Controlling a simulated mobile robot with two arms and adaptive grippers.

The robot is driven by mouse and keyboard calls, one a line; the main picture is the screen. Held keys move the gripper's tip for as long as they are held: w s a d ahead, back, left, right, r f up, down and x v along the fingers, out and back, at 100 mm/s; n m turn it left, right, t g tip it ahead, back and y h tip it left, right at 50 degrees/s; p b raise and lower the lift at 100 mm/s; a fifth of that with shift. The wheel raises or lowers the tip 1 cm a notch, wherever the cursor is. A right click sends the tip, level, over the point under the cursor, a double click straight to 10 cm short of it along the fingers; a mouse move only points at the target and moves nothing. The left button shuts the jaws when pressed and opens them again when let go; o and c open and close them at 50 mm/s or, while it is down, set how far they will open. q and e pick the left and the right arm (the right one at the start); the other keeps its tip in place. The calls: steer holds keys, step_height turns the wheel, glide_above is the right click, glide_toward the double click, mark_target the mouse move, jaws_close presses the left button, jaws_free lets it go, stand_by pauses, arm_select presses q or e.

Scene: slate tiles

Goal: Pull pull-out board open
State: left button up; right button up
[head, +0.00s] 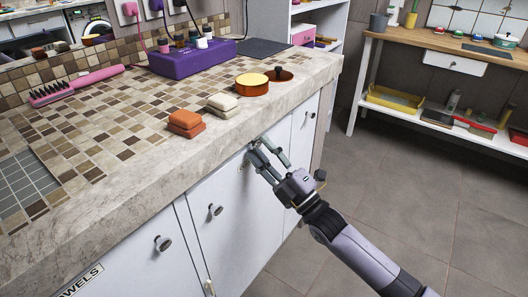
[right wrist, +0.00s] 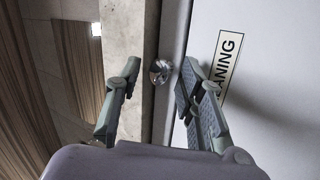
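The pull-out board's front looks like the narrow white strip (right wrist: 174,30) between the stone counter edge and a cabinet door in the right wrist view. A round shiny metal knob (right wrist: 160,71) sits on it. My right gripper (right wrist: 158,88) is open, with one finger on each side of the knob; both fingers look apart from it. In the head view my right gripper (head: 264,148) is just under the counter's front edge, and its fingers hide the knob there. The board looks closed, flush under the counter. My left gripper is not in view.
The stone counter (head: 120,200) overhangs white cabinet doors (head: 225,215) with knobs. A door label (right wrist: 228,60) ends in "ANING". Orange and cream sponges (head: 222,104) and a round tin (head: 252,87) stand near the counter edge. The tiled floor (head: 400,190) in front is clear.

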steer(key=shift+c, duration=0.5)
jaws_close()
